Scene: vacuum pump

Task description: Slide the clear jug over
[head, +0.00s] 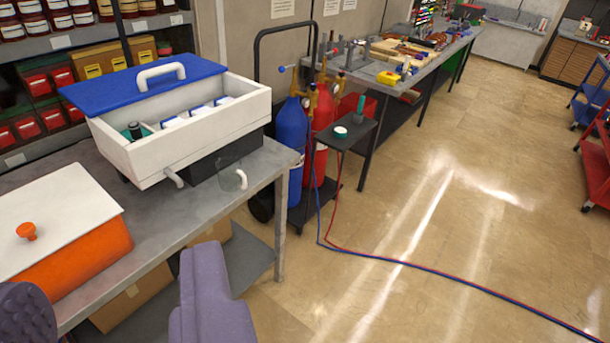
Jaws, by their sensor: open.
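The clear jug (230,176) stands near the right end of the grey metal table (190,215). It is small and see-through, so its outline is faint; its handle points to the right. It is just right of the white spigot of the white cooler box (185,150), in front of a dark block. My gripper (112,278) shows at the bottom left as two purple-grey fingers spread wide apart. It is open, with nothing seen between the fingers, and is nearer to me than the jug and apart from it.
An orange box with a white lid (60,225) stands on the table at left. The cooler's blue lid (145,83) is partly off. Beyond the table's right edge stand blue (292,150) and red gas cylinders, with hoses on the floor. Clear tabletop lies before the jug.

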